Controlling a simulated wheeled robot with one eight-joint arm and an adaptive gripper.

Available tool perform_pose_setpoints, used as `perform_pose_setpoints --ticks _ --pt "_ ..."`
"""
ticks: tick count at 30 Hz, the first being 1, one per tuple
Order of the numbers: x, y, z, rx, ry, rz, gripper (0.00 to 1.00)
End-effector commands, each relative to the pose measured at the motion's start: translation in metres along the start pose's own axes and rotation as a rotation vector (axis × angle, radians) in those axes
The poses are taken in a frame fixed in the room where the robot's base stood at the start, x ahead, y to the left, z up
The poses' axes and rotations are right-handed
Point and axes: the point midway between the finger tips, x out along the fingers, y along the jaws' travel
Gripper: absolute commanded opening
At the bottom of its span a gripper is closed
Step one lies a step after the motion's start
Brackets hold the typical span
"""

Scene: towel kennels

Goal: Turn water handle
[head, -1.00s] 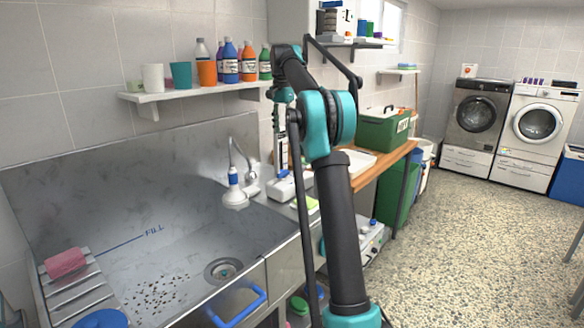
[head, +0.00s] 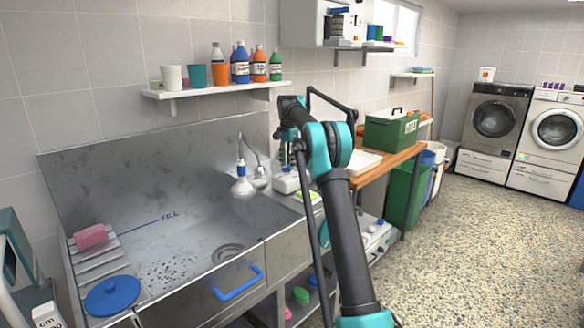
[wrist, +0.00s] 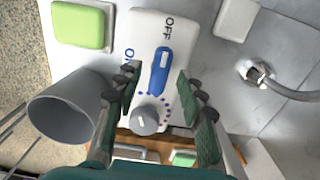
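The water handle (wrist: 160,70) is a blue lever on a white box (wrist: 143,32) with OFF and ON printed near it. A grey round knob (wrist: 145,120) with a ring of blue and red dots sits below the handle. My gripper (wrist: 156,95) is open over the box, one green-padded finger on each side of the handle's lower end, with gaps to it. I cannot tell how high the fingertips are above the box.
The steel sink (head: 190,235) has a spray head (head: 243,187) over its right side. In the wrist view a grey cup (wrist: 65,110) and a green sponge (wrist: 78,26) lie left of the box, and a hose fitting (wrist: 258,75) is at right. A bottle shelf (head: 215,90) hangs above.

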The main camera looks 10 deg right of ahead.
Motion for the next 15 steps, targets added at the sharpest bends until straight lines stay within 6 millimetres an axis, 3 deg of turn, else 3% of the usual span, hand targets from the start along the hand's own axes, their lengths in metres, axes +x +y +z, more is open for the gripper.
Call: perform_pose_setpoints --ticks 13,15 --pt "0.0107 -0.0062 -0.0003 0.0 0.0 0.0 0.4" --pt "0.0107 -0.0062 -0.0003 0.0 0.0 0.0 0.31"
